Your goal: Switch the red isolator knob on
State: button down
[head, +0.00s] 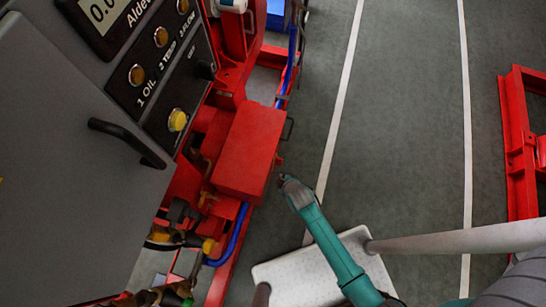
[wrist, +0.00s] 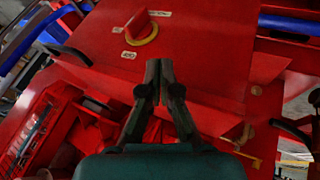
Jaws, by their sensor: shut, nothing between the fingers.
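The red isolator knob (wrist: 139,26) sits on a yellow ring on a red panel (wrist: 215,50), near the top of the wrist view. Small white labels surround it, too small to read surely. My gripper (wrist: 158,64) is shut and empty, its fingertips just below and right of the knob in that picture. I see no contact with the knob, but the depth gap is unclear. In the head view my gripper (head: 284,180) is to the right of the red box (head: 250,150). The knob does not show there.
A grey control panel (head: 70,170) with a black handle (head: 127,142) stands at left. Blue hoses (head: 237,235) run along the red frame. A black handle (wrist: 68,53) lies left of the knob. Open grey floor (head: 400,120) is at right, before another red frame (head: 522,145).

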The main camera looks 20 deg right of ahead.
send_near(277, 162)
notch_tip(277, 162, down, 4)
jog(key=a, duration=0.3)
jog(key=shift+w+d+f, duration=0.2)
jog(key=shift+w+d, duration=0.45)
jog(key=shift+w, duration=0.15)
jog(key=shift+w+d+f, duration=0.2)
jog(key=shift+w+d, duration=0.5)
jog(key=shift+w, duration=0.05)
jog(key=shift+d+r, duration=0.1)
